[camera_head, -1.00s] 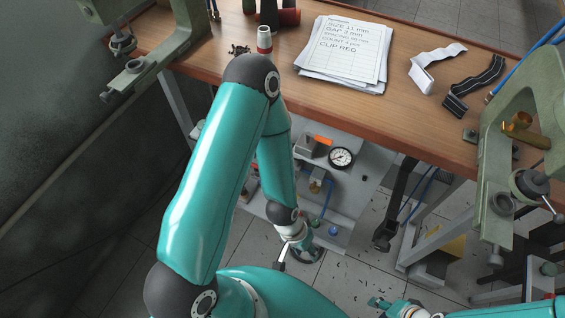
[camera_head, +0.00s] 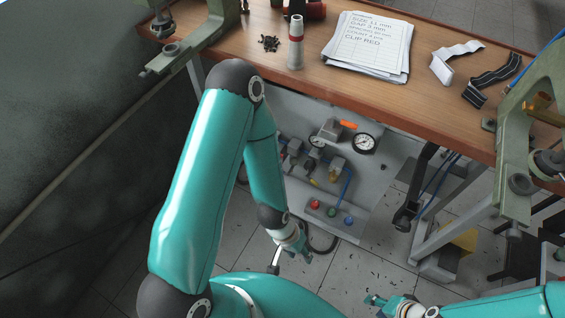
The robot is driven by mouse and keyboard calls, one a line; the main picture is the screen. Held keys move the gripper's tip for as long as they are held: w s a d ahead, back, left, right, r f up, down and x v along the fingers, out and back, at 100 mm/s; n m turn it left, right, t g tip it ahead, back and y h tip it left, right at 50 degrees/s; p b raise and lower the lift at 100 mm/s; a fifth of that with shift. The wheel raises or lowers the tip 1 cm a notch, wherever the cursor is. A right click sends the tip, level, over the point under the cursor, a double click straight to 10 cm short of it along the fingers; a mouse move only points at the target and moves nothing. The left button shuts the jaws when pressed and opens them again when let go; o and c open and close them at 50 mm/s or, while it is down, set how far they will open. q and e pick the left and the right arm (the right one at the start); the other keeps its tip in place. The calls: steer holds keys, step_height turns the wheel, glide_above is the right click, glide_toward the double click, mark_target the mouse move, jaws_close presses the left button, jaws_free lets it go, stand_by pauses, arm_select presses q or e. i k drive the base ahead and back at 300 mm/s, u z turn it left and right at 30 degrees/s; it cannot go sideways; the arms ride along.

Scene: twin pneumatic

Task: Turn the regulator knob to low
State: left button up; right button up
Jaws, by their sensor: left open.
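A grey pneumatic panel (camera_head: 385,165) is under the workbench. It carries a large round dial gauge (camera_head: 364,143), a smaller gauge (camera_head: 316,140), grey blocks and a brass-yellow fitting (camera_head: 336,167) with a blue hose. I cannot tell which part is the regulator knob, or its setting. My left gripper (camera_head: 305,252) is open, below and in front of the panel's lower shelf, apart from the fittings and empty as far as I can see. My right gripper (camera_head: 373,301) is low at the bottom of the view, away from the panel; its fingers are too small to judge.
Red (camera_head: 315,203), green (camera_head: 331,212) and blue (camera_head: 349,220) buttons sit on the panel's lower shelf. An orange piece (camera_head: 348,124) is above the gauges. The wooden bench top (camera_head: 280,65) overhangs the panel. A dark strap (camera_head: 412,190) hangs at its right. The tiled floor in front has dark scraps.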

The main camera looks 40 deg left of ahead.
mark_target(310, 165)
steer(key=u, duration=0.45)
steer(key=k, duration=1)
steer(key=u, duration=0.5)
steer(key=i, duration=0.85)
steer(key=z, duration=0.2)
